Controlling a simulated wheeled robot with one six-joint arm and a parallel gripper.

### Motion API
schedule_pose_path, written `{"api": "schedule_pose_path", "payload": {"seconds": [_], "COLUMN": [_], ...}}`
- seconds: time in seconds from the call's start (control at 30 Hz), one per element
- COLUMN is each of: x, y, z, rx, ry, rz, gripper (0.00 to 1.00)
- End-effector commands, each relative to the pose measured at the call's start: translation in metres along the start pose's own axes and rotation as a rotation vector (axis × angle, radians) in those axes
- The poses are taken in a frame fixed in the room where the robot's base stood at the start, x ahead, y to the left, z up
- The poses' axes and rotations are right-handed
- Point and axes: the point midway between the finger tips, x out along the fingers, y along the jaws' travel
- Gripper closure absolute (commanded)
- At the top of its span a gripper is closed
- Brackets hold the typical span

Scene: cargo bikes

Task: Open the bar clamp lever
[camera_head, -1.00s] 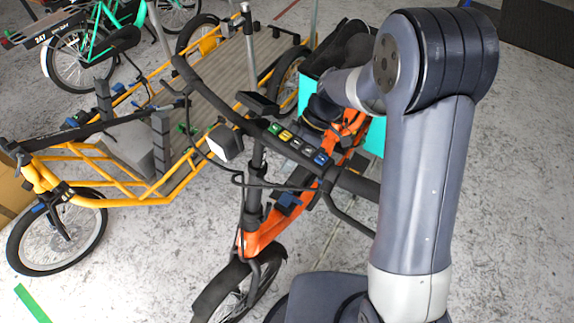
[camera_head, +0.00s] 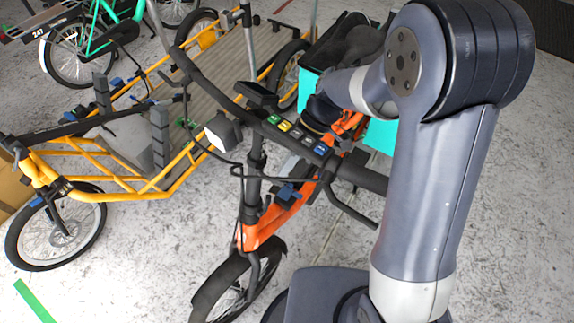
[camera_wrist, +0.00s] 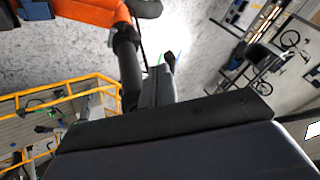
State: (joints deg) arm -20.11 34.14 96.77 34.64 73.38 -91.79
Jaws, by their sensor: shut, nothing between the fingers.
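The orange cargo bike (camera_head: 268,228) stands in the middle of the head view, with its black handlebar (camera_head: 222,95) above the dark upright stem (camera_head: 254,180). A small blue part (camera_head: 287,194) shows beside the stem, under the handlebar. I cannot tell surely whether it is the bar clamp lever. My arm reaches over the bike from the right, and the handlebar and arm hide much of its end. In the wrist view my gripper (camera_wrist: 166,62) is shut and empty, close beside a dark post (camera_wrist: 128,60) below the orange frame (camera_wrist: 90,10). Contact cannot be told.
A yellow cargo bike (camera_head: 125,193) with a slatted deck stands on the left, near the orange one. A green bike (camera_head: 90,45) is behind it. A teal-sided box (camera_head: 379,134) is behind my arm.

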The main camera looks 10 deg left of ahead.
Motion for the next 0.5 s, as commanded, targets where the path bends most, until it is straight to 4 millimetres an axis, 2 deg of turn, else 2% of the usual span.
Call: {"api": "schedule_pose_path", "payload": {"seconds": [0.5], "x": [0.0012], "y": [-0.0051], "z": [-0.0003], "rx": [0.0], "ry": [-0.001], "rz": [-0.002], "gripper": [1.0]}}
